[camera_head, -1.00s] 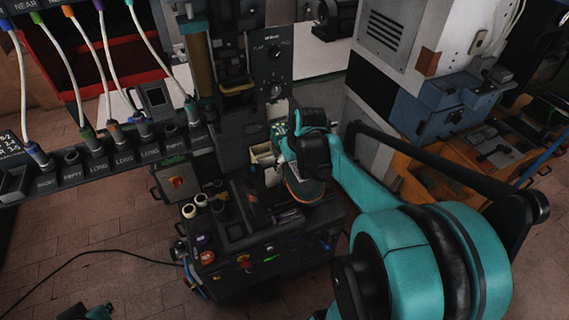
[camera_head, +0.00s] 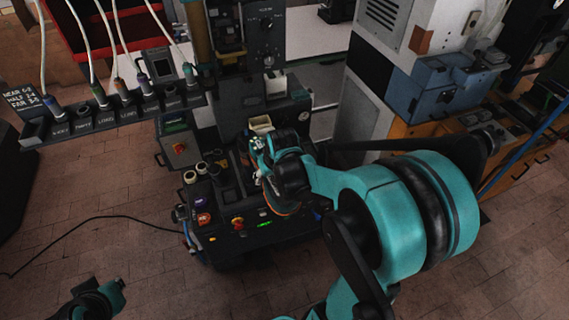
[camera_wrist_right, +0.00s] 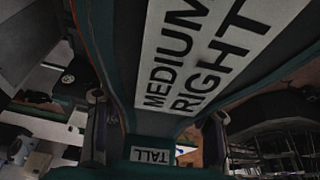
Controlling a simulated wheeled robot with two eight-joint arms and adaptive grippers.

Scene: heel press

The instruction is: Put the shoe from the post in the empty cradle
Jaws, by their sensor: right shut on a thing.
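My right gripper (camera_head: 262,168) is over the right part of the dark press console (camera_head: 265,242). It is shut on a shoe, whose orange-edged sole (camera_head: 284,209) shows below it, mostly hidden by my arm. In the right wrist view a dark, teal-edged piece with white labels reading MEDIUM RIGHT (camera_wrist_right: 195,55) and TALL (camera_wrist_right: 152,155) fills the middle, apparently the shoe. My left gripper (camera_head: 112,290) is low at the left, over the floor, far from the console; its jaws are too small and dark to read. I cannot pick out the post or the empty cradle clearly.
A rack (camera_head: 115,110) with several cables and labelled sockets spans the upper left. Pale cups (camera_head: 201,168) and coloured buttons (camera_head: 238,223) sit on the console. A grey machine (camera_head: 385,75) stands behind my right arm. Brick floor (camera_head: 90,200) at left is clear except for a black cable.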

